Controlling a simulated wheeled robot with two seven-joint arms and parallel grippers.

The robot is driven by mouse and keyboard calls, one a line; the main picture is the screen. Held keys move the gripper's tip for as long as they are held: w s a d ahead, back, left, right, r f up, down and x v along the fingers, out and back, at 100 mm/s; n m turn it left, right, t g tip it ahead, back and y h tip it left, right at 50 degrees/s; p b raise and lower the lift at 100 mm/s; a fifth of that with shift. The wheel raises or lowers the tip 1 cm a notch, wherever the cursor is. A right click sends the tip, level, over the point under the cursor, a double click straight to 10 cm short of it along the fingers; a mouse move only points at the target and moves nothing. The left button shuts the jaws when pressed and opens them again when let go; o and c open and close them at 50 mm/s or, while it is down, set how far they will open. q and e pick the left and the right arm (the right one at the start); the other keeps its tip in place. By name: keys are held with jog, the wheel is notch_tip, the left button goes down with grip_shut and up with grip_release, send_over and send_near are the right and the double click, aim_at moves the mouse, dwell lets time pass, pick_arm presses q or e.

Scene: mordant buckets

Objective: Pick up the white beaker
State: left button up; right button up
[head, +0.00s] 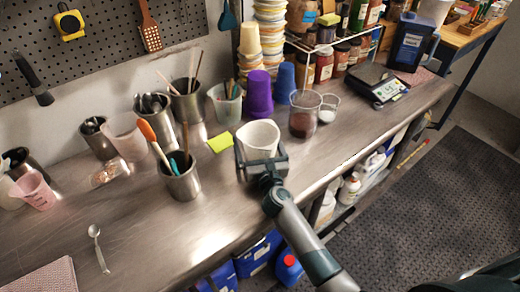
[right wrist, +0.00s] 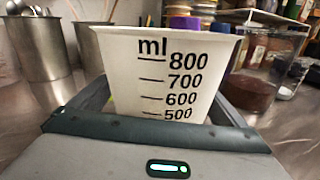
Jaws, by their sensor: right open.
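The white beaker (head: 259,139) stands upright on the steel counter near its front edge. In the right wrist view the white beaker (right wrist: 165,72) fills the middle, with black ml marks from 500 to 800. My right gripper (head: 262,165) reaches in from the front with its open fingers on either side of the beaker. In the right wrist view the right gripper (right wrist: 165,120) hides the beaker's lower part. I cannot tell whether the fingers touch it. My left gripper is not in view.
To the left, a steel container (head: 180,178) holds an orange-tipped utensil. To the right stand a clear beaker with dark red contents (head: 303,118) and a smaller cup (head: 328,110). A purple cup (head: 259,92) and yellow-green notes (head: 220,142) are behind. The counter's front left is mostly clear.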

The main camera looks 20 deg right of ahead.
aim_at(256, 127)
dwell(0.4)
jog(key=shift+r, duration=0.1)
jog(key=c, duration=1.8)
jog(key=shift+r, duration=0.2)
jog(key=shift+r+p, duration=0.5)
jog(key=shift+r, duration=0.5)
jog(key=shift+r+p, duration=0.35)
jog(key=shift+r, duration=3.35)
jog(key=shift+r, duration=0.1)
